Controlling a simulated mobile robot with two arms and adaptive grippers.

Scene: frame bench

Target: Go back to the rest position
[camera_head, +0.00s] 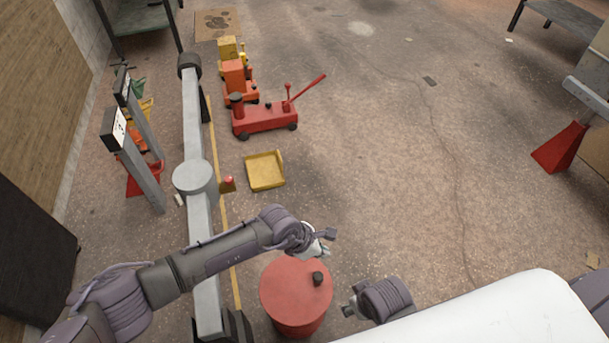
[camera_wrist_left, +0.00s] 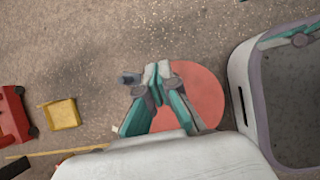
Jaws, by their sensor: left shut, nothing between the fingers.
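My left gripper (camera_head: 322,247) reaches in from the left in the head view, above the far side of a red drum (camera_head: 285,296). It is shut and empty. In the left wrist view its fingertips (camera_wrist_left: 158,72) are together, with the round red drum top (camera_wrist_left: 203,88) behind them. A small black knob-like thing (camera_head: 318,278) shows at the drum's top, in the head view. My right gripper (camera_head: 350,308) shows only in part, low in the middle and right of the drum; its fingers are too unclear to read.
A grey beam (camera_head: 199,218) on posts runs along the left, close to my left arm. A yellow tray (camera_head: 264,171) lies on the floor beyond the drum. A red floor jack (camera_head: 264,119) stands farther back. A red stand (camera_head: 560,147) is at the right. The middle floor is clear.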

